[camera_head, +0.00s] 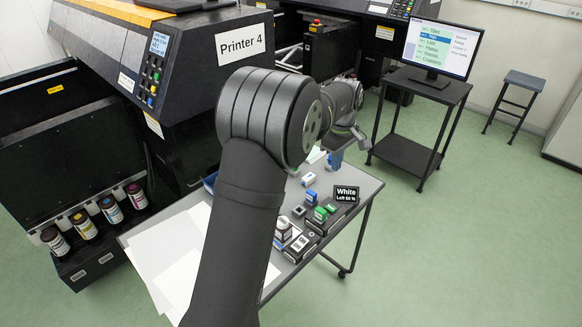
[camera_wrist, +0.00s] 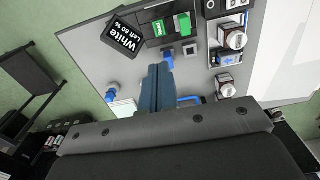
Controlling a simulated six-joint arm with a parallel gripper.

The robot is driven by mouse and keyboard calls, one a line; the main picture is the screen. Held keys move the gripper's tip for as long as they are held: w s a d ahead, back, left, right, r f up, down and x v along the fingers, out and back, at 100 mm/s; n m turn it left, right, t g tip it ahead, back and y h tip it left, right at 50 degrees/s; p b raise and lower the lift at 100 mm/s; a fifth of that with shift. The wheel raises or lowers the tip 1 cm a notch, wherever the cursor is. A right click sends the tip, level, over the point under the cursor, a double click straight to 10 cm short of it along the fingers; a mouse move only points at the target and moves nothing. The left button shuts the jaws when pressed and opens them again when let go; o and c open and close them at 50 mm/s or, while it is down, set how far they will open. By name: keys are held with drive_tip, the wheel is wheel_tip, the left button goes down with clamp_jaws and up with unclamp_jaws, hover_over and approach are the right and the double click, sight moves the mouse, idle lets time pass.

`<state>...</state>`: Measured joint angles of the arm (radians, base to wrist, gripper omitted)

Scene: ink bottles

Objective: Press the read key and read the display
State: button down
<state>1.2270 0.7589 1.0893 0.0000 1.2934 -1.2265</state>
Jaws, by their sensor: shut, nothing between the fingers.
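A small black display (camera_head: 346,193) reads "White Left 60 %" and stands at the right edge of the grey table; it also shows in the wrist view (camera_wrist: 123,38), tilted. My gripper (camera_head: 334,165) is over the far part of the table, partly behind my own arm. In the wrist view its blue fingers (camera_wrist: 160,68) are together and empty, pointing toward small blocks near the display. A small blue piece (camera_wrist: 168,53) lies close to the fingertips; I cannot tell whether they touch.
Printer 4's keypad (camera_head: 152,78) is at left, above several ink bottles (camera_head: 111,209). A monitor (camera_head: 440,47) stands on a black cart. White sheets (camera_head: 165,250) cover the table's left.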

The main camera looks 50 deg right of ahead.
idle(0.8)
drive_tip(key=c, duration=1.3)
unclamp_jaws()
drive_tip(key=o, duration=0.4)
drive_tip(key=shift+w+a+r, duration=0.1)
drive_tip(key=shift+w+a, duration=0.05)
drive_tip(key=shift+w, duration=0.2)
drive_tip(key=shift+c, duration=0.2)
drive_tip(key=o, duration=0.9)
drive_tip(key=w+a+r+t, duration=0.1)
drive_tip(key=w+a, duration=0.1)
drive_tip(key=w, duration=0.1)
drive_tip(key=w+a+r, duration=0.1)
drive_tip(key=w+a, duration=0.2)
drive_tip(key=w, duration=0.1)
drive_tip(key=w+a+r+t, duration=0.1)
drive_tip(key=w+a, duration=0.1)
drive_tip(key=w, duration=0.2)
drive_tip(key=shift+a+r+t, duration=0.3)
drive_tip(key=shift+r, duration=0.05)
drive_tip(key=shift+o, duration=0.2)
drive_tip(key=w+a+r+t, duration=0.2)
drive_tip(key=w+a+r, duration=0.1)
drive_tip(key=w+a, duration=0.4)
drive_tip(key=x, duration=1)
drive_tip(key=shift+a, duration=0.25)
drive_tip(key=shift+w, duration=0.1)
drive_tip(key=v, duration=1)
